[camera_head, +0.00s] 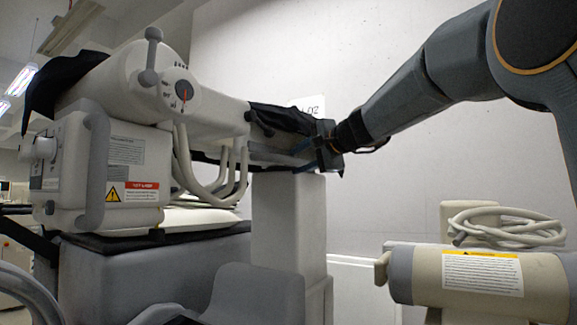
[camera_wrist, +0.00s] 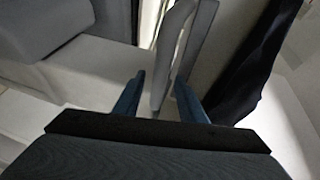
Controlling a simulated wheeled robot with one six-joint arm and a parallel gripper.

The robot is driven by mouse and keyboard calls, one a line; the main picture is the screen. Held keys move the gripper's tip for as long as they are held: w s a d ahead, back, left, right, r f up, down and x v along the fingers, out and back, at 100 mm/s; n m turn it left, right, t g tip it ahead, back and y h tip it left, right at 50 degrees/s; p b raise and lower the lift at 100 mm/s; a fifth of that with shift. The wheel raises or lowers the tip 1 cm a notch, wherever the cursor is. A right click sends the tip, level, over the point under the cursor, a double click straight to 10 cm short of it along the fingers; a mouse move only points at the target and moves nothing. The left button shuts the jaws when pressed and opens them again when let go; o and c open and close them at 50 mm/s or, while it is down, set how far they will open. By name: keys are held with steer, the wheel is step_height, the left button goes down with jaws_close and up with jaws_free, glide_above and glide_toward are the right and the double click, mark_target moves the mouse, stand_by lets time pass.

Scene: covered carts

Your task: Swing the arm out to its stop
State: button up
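A pale arm (camera_head: 222,108) reaches right from the head of a large machine (camera_head: 115,165) on the left of the head view. Black cloth (camera_head: 283,118) lies over its outer part; dark cloth also shows in the wrist view (camera_wrist: 262,65). My gripper (camera_head: 303,157) is at the outer end of this arm. In the wrist view, the blue fingers of my gripper (camera_wrist: 160,82) stand apart. A slim grey bar (camera_wrist: 169,62) runs between them, closer to the right finger, with a gap on the left. I cannot tell whether the right finger touches it.
A pale column (camera_head: 288,225) stands below the arm's outer end. A grey cart body (camera_head: 160,280) is under the machine. At lower right is a beige cylinder (camera_head: 480,278) with a coiled hose (camera_head: 505,225). A plain wall (camera_head: 420,190) stands behind.

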steer(key=p+x, duration=0.1)
steer(key=x, duration=0.4)
steer(key=shift+w+a+f, duration=0.1)
steer(key=shift+w+a, duration=0.1)
steer(key=shift+a, duration=0.15)
jaws_close()
